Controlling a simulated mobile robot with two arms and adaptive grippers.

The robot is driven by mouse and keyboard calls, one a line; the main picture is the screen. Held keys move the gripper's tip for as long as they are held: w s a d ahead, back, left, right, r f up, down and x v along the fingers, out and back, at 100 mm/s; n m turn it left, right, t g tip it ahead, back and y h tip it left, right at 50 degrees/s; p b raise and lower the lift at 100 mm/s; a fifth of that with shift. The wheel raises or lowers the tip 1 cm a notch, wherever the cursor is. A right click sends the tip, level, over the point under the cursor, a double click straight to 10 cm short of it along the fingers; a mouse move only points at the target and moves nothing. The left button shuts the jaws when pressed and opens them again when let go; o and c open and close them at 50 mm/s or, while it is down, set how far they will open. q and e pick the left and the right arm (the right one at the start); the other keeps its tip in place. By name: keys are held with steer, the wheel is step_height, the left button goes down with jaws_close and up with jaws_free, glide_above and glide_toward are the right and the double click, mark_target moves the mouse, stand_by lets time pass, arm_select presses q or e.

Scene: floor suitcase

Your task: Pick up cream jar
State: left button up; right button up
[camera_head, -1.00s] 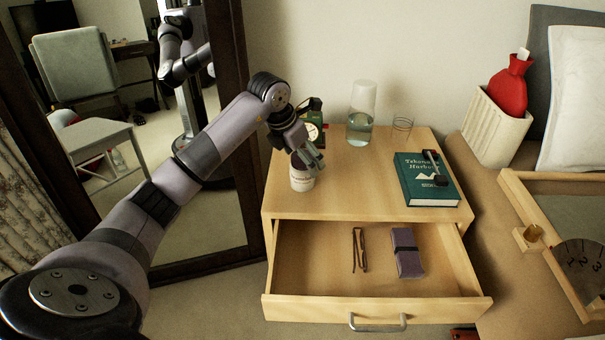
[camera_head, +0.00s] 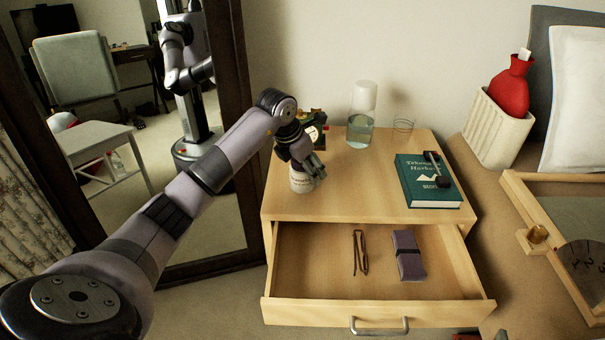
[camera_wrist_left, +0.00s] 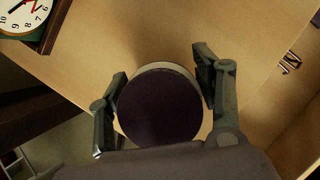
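The cream jar (camera_head: 301,183) is a white jar with a printed label, standing upright on the left front part of the nightstand top. Its dark round lid (camera_wrist_left: 160,105) fills the middle of the left wrist view. My left gripper (camera_head: 311,170) is right over the jar in the head view and hides its top. In the left wrist view its two fingers (camera_wrist_left: 160,95) are spread, one on each side of the lid. A gap shows at the right finger; the left finger is very close to the jar. My right gripper is not in view.
A clock (camera_wrist_left: 22,14) stands behind the jar. The open drawer (camera_head: 380,312) below holds dark tongs-like sticks (camera_head: 360,252) and a purple case (camera_head: 409,256).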

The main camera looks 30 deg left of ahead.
arm_select(q)
steer(key=c, duration=0.9)
steer(key=shift+c, duration=0.3)
steer(key=shift+r, duration=0.15)
